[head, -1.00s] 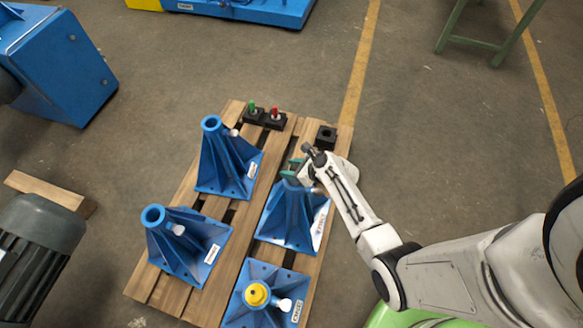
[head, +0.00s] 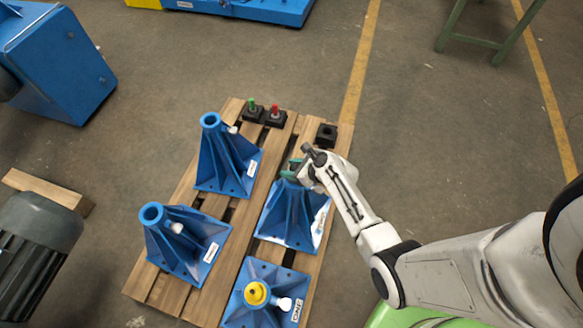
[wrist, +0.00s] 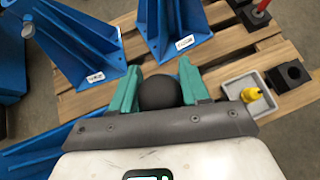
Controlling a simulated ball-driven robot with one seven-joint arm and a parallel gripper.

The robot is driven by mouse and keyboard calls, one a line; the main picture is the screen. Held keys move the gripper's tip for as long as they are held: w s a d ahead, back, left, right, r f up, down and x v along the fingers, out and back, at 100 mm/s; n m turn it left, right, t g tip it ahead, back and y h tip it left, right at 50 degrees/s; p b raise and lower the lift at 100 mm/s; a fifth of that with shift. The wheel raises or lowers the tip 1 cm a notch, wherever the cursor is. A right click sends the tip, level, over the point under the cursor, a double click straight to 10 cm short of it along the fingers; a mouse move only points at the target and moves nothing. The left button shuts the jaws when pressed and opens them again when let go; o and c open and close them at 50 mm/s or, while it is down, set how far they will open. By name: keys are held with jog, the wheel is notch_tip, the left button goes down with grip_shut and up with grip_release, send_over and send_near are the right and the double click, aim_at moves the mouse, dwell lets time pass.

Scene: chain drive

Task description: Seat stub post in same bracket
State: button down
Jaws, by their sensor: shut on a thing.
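My gripper (head: 291,171) is at the top end of a blue ribbed bracket (head: 292,218) on the right half of the pallet. In the wrist view its teal fingers (wrist: 160,92) are shut on a dark, round-topped thing (wrist: 159,93), seemingly the stub post. The post's lower end is hidden, and so is the bracket's socket under my gripper. I cannot tell whether the post is inside the socket or above it. A yellow-topped bracket (head: 257,294) stands at the pallet's front. Two more blue brackets with open tubes stand at the left (head: 184,243) and back left (head: 225,158).
A green-topped block (head: 252,113), a red-topped block (head: 274,117) and a black holed block (head: 326,135) are at the pallet's far end. A grey tray (wrist: 236,89) with a yellow thing (wrist: 251,94) lies near my gripper.

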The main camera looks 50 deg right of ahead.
jog(key=shift+w+d+f+b, duration=0.1)
jog(key=shift+f+b, duration=0.65)
jog(key=shift+f, duration=0.05)
jog(key=c, duration=0.9)
grip_release()
jog(key=o, duration=0.4)
jog(key=shift+s+f, duration=0.2)
jog(key=shift+f, duration=0.05)
jog(key=p+v, duration=0.2)
jog(key=v, duration=0.9)
jog(key=shift+w+r+p, duration=0.15)
jog(key=shift+w+p, duration=0.05)
jog(key=shift+p, duration=0.1)
